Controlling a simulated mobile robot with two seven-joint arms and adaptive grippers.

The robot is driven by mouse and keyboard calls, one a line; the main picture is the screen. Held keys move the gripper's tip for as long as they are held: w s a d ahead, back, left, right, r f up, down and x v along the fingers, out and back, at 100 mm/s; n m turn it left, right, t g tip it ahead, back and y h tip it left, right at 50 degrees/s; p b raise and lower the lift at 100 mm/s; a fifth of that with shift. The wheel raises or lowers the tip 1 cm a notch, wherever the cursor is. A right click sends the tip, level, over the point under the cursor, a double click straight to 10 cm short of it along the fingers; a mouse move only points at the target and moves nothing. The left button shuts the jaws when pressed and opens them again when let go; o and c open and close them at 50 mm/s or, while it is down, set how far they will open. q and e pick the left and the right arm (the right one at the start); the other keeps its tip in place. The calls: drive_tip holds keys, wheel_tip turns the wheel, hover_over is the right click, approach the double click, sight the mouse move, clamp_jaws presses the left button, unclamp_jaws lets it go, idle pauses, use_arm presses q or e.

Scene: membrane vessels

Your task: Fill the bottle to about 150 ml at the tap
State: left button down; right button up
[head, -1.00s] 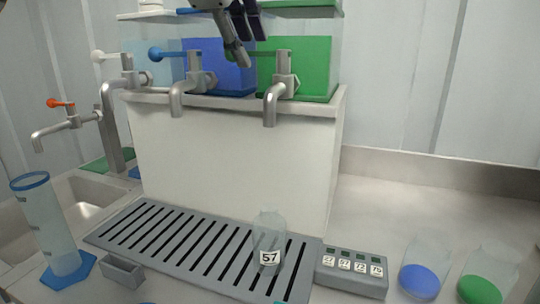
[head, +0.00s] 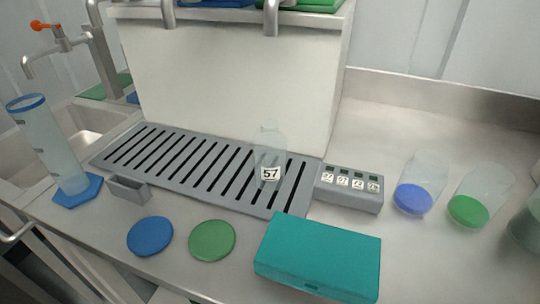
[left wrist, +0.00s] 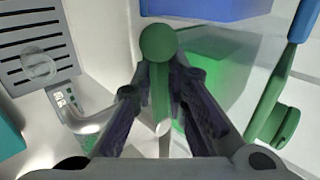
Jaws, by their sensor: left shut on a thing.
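The clear bottle labelled 57 (head: 270,154) stands upright on the slotted grey drip tray (head: 165,172), below the right-hand tap spout (head: 271,18). I see no liquid in it. From above, the bottle also shows in the left wrist view (left wrist: 40,67). My left gripper (left wrist: 160,100) is shut on a green tap lever with a round end (left wrist: 158,42), seen between its fingers. The metal tap spout (left wrist: 92,122) shows left of the fingers. The head view shows neither the left gripper nor the lever. My right gripper is in no view.
A tall cylinder (head: 48,140) with a blue foot stands left, by the sink. A grey block with small labels (head: 349,188) and blue and green vessels (head: 418,182) stand right. Blue and green discs (head: 212,240) and a teal box (head: 318,256) lie in front.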

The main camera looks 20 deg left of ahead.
use_arm(q)
drive_tip(key=shift+s+d+f+n+g+y, duration=0.1)
drive_tip(key=shift+s+d+n+g+y, duration=0.3)
drive_tip(key=shift+n+y, duration=0.75)
drive_tip(key=shift+s+d+r+n+g+y, duration=0.15)
drive_tip(key=shift+s+n+g+y, duration=0.45)
drive_tip(key=shift+n, duration=0.9)
drive_tip(key=shift+s+d+f+n+g+y, duration=0.25)
drive_tip(key=shift+s+n+y, duration=0.3)
drive_tip(key=shift+n+y, duration=0.7)
drive_tip(key=shift+r, duration=0.15)
idle(4.0)
